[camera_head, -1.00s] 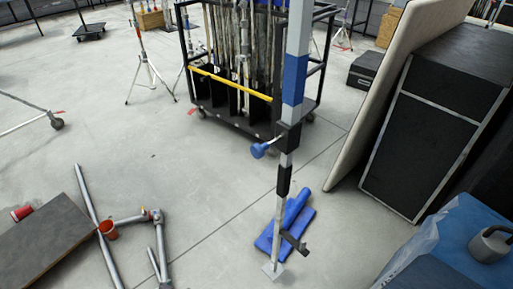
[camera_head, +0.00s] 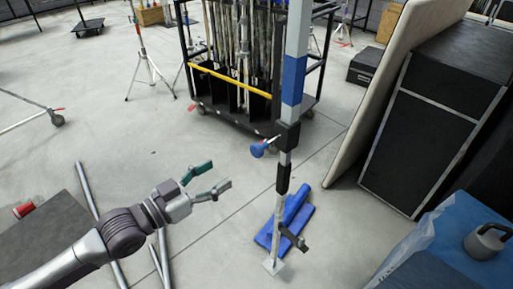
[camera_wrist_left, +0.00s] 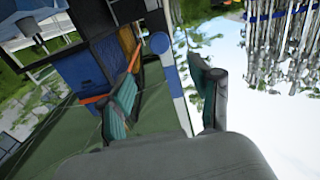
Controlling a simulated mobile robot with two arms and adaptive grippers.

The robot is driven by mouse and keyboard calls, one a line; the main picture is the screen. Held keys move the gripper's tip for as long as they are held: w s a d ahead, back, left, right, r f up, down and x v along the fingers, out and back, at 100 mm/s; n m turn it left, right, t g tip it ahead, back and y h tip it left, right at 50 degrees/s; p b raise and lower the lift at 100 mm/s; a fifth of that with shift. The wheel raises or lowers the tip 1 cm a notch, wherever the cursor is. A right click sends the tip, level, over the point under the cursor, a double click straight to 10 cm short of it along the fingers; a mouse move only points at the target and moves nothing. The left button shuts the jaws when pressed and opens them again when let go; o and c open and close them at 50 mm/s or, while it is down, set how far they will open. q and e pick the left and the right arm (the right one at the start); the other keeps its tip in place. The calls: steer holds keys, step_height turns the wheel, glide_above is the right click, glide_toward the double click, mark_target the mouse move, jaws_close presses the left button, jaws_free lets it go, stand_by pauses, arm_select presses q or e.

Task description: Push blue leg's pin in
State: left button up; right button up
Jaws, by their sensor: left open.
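The leg is an upright grey-white pole with a blue band (camera_head: 293,80) right of centre in the head view. Its pin (camera_head: 258,149) has a blue knob and a light shaft, and sticks out leftward from a black collar (camera_head: 287,135) on the pole. My left gripper (camera_head: 212,178) is open and empty, left of the leg and lower in the picture than the pin, apart from both. In the left wrist view, its two green-padded fingers (camera_wrist_left: 168,97) stand apart; a pale pole with a blue round end (camera_wrist_left: 159,43) shows beyond them. My right gripper is not in view.
Blue pads (camera_head: 287,222) lie on the floor by the leg's foot. A black wheeled rack (camera_head: 240,105) of poles stands behind it. Black cases (camera_head: 435,120) and a blue-covered surface (camera_head: 465,225) are at right. A dark board (camera_head: 45,238) and metal tubes lie at left. Floor around the gripper is open.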

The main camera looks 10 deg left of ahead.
mark_target(254, 151)
arm_select(q)
steer(key=p+x, duration=0.2)
steer(key=x, duration=1.1)
jaws_close()
